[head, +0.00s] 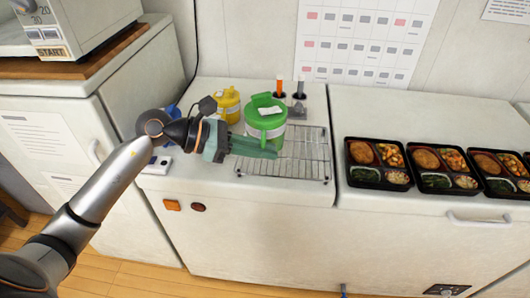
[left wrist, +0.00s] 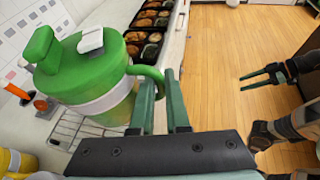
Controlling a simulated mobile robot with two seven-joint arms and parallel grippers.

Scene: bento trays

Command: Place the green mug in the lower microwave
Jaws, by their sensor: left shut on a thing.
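The green mug (head: 266,118), with a green lid and a white band, is upright at the wire rack (head: 312,160) on the white counter. I cannot tell whether its base touches the rack. My left gripper (head: 262,148) is at the mug's side. In the left wrist view the mug (left wrist: 98,68) has its handle between the fingers of my left gripper (left wrist: 163,95), which is shut on it. My right gripper (left wrist: 262,77) shows at the right of that view, open and empty over the floor. A microwave (head: 60,35) is partly in view at upper left.
A yellow mug (head: 228,104) stands behind my left gripper. A holder (head: 296,110) with an orange-topped and a dark item is behind the rack. Several bento trays (head: 378,185) line the right counter. The microwave sits on a wooden board (head: 85,65).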

